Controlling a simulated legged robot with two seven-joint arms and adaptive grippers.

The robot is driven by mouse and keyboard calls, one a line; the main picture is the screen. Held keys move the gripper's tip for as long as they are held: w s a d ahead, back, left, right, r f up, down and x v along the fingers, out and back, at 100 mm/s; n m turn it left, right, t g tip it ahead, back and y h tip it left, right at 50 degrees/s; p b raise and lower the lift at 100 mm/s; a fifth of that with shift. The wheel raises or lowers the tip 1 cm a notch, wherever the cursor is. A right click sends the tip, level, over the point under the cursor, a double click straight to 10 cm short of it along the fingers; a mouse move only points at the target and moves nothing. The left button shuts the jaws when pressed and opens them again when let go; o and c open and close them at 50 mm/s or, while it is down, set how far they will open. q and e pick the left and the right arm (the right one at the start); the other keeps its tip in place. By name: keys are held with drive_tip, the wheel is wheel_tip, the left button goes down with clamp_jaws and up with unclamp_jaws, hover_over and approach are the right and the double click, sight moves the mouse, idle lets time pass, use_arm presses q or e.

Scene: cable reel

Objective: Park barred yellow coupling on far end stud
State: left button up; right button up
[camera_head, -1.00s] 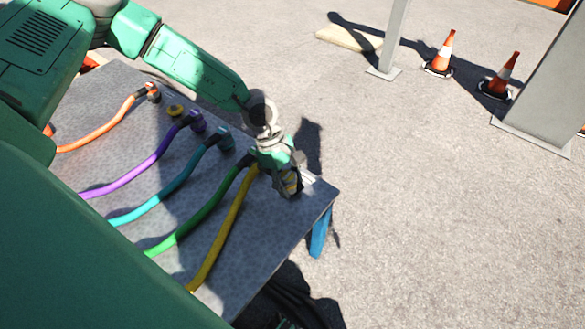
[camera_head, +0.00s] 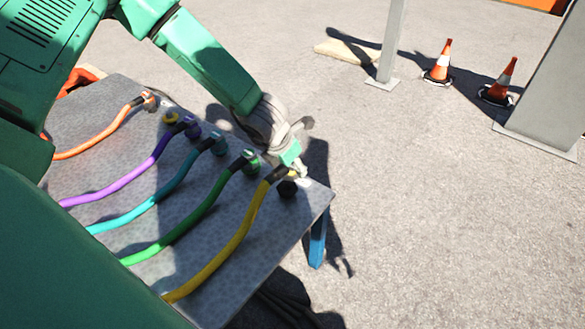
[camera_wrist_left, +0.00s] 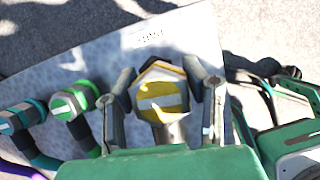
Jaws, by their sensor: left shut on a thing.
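My left gripper (camera_head: 294,172) is shut on the yellow coupling, at the dark end of the yellow hose (camera_head: 232,238). In the left wrist view the yellow coupling (camera_wrist_left: 158,101) sits between both fingers, its hexagonal face crossed by a pale bar. In the head view the gripper mostly hides it. A dark stub (camera_head: 288,189) stands on the table just below the gripper, near the right corner. A short yellow-topped piece (camera_head: 171,118) stands between the orange and purple hose ends, with no hose on it. My right gripper is not in view.
The orange (camera_head: 100,137), purple (camera_head: 120,182), teal (camera_head: 150,198) and green (camera_head: 190,224) hoses lie across the grey table (camera_head: 306,203), their couplings in a row along the far edge. Two traffic cones (camera_head: 441,65) and a grey post (camera_head: 390,45) stand beyond on the ground.

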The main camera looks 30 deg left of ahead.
sight(290, 183)
use_arm(q)
drive_tip(key=shift+w+a+n, duration=0.15)
drive_tip(key=shift+a+n, duration=0.1)
drive_tip(key=shift+n, duration=0.05)
drive_tip(key=shift+a+f, duration=0.2)
drive_tip(key=shift+a, duration=0.15)
drive_tip(key=shift+a+f+n+b, duration=0.3)
drive_tip(key=shift+a+f+b, duration=0.15)
drive_tip(key=shift+a+f, duration=0.15)
drive_tip(key=shift+f+b, duration=0.3)
drive_tip(key=shift+b, duration=0.05)
drive_tip(key=shift+d+f+b, duration=0.4)
drive_tip(key=shift+f+b, duration=0.2)
drive_tip(key=shift+f, duration=0.05)
drive_tip(key=shift+d+f+b, duration=0.4)
drive_tip(key=shift+f+b, duration=0.2)
drive_tip(key=shift+f, duration=0.15)
drive_tip(key=shift+a+f, duration=0.1)
drive_tip(key=shift+a, duration=0.65)
drive_tip(key=shift+d, duration=0.55)
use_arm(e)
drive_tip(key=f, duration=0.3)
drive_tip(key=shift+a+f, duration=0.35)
use_arm(q)
drive_tip(key=shift+a, duration=0.1)
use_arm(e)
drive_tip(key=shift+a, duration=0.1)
